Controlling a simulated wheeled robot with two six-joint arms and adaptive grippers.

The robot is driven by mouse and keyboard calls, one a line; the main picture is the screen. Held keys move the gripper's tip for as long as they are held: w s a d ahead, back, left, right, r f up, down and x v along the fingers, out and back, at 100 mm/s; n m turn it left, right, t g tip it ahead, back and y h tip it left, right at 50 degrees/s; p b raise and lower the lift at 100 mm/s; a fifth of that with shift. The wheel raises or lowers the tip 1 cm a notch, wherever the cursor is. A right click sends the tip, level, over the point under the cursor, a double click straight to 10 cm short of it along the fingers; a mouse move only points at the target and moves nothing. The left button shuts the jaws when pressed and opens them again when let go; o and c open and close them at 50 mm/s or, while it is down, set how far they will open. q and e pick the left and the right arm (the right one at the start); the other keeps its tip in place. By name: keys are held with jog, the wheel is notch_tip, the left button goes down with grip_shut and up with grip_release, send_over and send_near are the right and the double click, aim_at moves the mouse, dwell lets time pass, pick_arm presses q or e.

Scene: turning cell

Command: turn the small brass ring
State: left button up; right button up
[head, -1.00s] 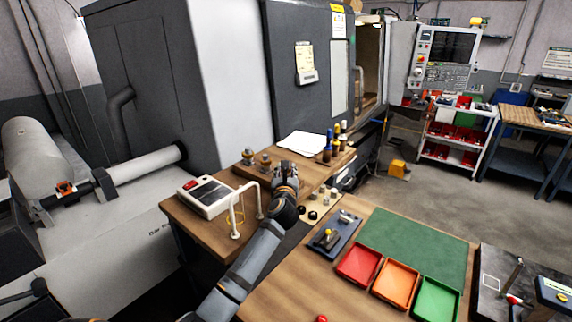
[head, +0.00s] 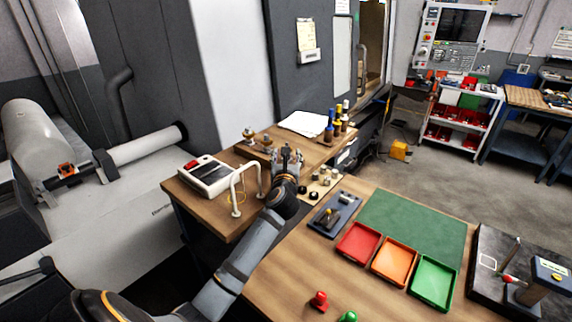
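My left gripper (head: 286,157) is over the wooden bench (head: 217,214), pointing away from me. Its fingers are small and partly overlap the bench behind, so I cannot tell whether they are open or shut. Two small brass-coloured fittings on dark bases, a left one (head: 249,136) and a right one (head: 267,145), stand on the bench just left of and beyond the gripper. I cannot make out a separate small brass ring; it may be part of these fittings or hidden by the gripper. My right gripper is not in view.
A white box with a dark panel (head: 207,172) and a white bent-pipe stand (head: 236,186) stand left of my arm. Red (head: 359,243), orange (head: 394,262) and green (head: 433,282) trays sit at the right.

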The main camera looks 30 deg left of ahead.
pick_arm(q)
jog(key=v, duration=0.8)
jog(key=shift+s, duration=0.15)
